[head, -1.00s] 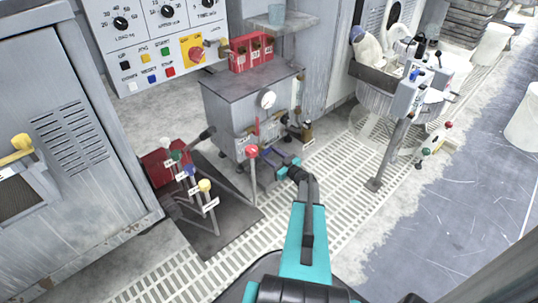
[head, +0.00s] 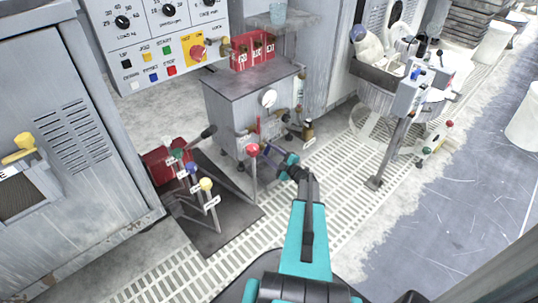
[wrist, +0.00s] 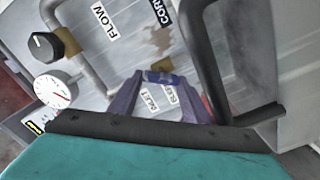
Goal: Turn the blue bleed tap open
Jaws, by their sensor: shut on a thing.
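The blue bleed tap (wrist: 160,77) shows in the wrist view as a small blue piece between the tips of my gripper (wrist: 158,80). The gripper's purple fingers are shut on it from both sides. Two white labels, reading something like INLET and BLEED, show between the fingers. In the head view my gripper (head: 289,162) is at the lower right front of the grey cabinet (head: 225,115). The tap is too small and covered there to make out clearly. How far the tap is turned cannot be told.
A red-knobbed lever (head: 253,150) stands just left of my gripper. Several colour-knobbed levers rise from a dark plate (head: 225,235) further left. A round gauge (wrist: 56,89) and a black knob (wrist: 44,45) sit on the left in the wrist view. A dark bar (wrist: 212,70) is close on the right.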

